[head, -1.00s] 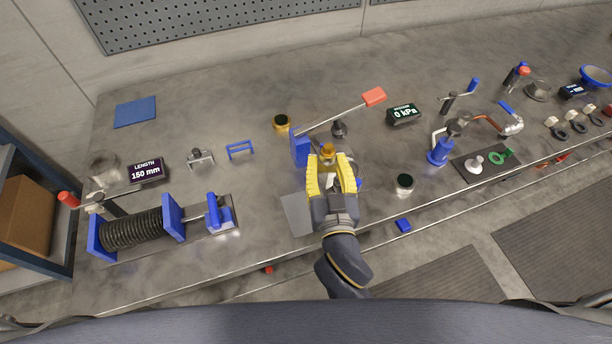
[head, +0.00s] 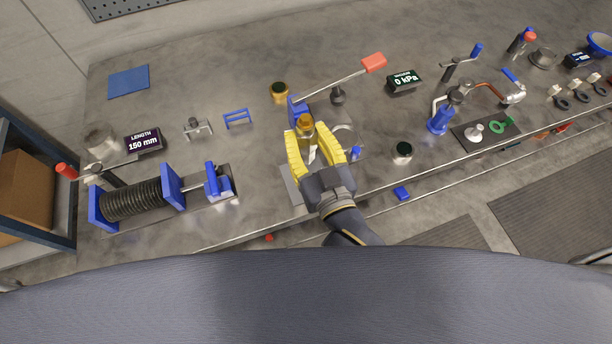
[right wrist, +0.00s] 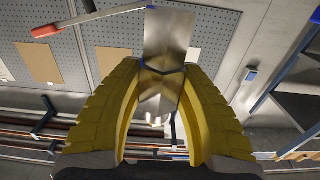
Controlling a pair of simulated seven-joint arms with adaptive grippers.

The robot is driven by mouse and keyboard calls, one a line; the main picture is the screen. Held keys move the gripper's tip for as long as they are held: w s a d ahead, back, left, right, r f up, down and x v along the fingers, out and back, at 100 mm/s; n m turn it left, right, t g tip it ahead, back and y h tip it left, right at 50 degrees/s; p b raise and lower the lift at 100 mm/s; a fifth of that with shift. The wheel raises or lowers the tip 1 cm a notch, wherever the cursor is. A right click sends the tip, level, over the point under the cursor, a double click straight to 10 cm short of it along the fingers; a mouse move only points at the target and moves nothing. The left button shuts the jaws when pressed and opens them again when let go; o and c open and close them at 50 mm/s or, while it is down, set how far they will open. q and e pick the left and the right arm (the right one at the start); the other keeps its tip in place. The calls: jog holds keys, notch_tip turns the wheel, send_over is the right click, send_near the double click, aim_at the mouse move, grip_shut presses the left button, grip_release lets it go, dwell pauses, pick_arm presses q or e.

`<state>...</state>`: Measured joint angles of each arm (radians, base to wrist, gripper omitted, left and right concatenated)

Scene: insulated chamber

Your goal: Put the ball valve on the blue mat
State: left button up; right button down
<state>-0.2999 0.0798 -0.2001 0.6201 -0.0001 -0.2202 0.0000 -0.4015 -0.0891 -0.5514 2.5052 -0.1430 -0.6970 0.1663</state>
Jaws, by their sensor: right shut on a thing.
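The blue mat (head: 128,82) lies flat and bare at the back left of the bench in the head view. My right gripper (head: 318,147) is over the front middle of the bench, right of the mat and nearer to me. Its yellow fingers are around a brass-coloured piece with a silvery part, which I take to be the ball valve (head: 306,123). The fingers hide part of it. In the right wrist view, shiny metal (right wrist: 163,75) shows between and beyond the fingers (right wrist: 163,105). My left gripper is not in view.
A blue press with a long red-tipped lever (head: 374,63) stands just behind the gripper. A brass-rimmed cup (head: 279,92), a blue bracket (head: 238,119) and a length display (head: 143,140) stand towards the mat. A spring rig (head: 132,199) is at front left. Bare bench surrounds the mat.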

aim_at(305, 163)
jog(key=shift+f, duration=4.8)
jog(key=shift+f, duration=0.15)
jog(key=c, duration=1)
grip_release()
